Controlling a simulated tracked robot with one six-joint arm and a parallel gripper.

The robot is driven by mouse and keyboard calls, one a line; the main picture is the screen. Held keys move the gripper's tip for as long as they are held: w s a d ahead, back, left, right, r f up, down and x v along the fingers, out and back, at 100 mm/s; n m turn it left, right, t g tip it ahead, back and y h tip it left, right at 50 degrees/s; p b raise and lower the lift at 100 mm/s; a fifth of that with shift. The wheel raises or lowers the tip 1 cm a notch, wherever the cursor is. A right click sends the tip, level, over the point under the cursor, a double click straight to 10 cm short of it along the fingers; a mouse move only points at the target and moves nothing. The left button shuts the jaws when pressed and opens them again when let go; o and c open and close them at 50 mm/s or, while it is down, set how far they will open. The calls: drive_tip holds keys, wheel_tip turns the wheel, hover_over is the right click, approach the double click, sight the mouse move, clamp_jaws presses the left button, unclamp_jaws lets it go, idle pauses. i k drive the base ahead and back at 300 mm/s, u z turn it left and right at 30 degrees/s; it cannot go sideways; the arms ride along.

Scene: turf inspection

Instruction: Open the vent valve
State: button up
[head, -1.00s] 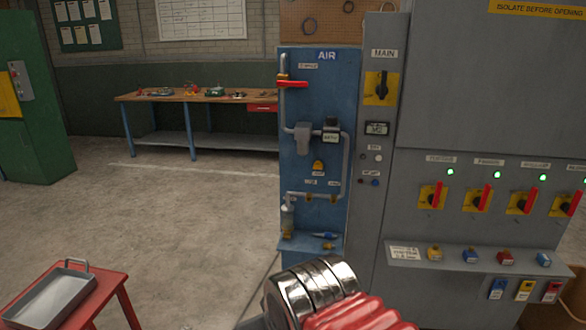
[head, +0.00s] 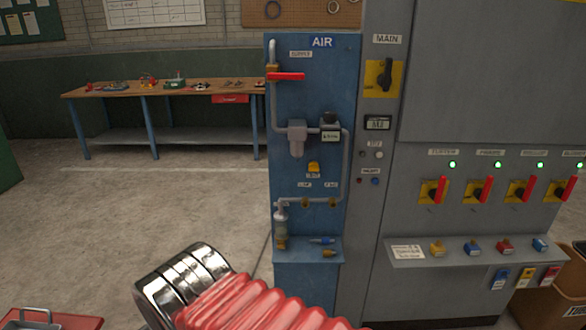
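The blue air panel (head: 308,225) stands upright in the middle of the head view. A red lever (head: 287,76) lies horizontal on the pipe at its upper left, near a supply label. A small yellow fitting (head: 313,168) sits mid-panel above a small label that may read vent; the lettering is too blurred to be sure. Two small brass fittings sit on the lower pipe. My arm, with chrome rings and red bellows, crosses the bottom of the picture in front of the panel. My gripper's fingers do not show.
A grey cabinet (head: 480,80) with a main switch (head: 384,76) and several red-handled switches adjoins the panel on the right. A workbench (head: 165,92) stands behind left. A red stand (head: 50,319) with a tray is at bottom left. The concrete floor between is clear.

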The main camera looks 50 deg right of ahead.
sight(313, 166)
drive_tip(key=z, duration=0.3)
drive_tip(key=i, duration=0.85)
drive_tip(key=z, duration=0.5)
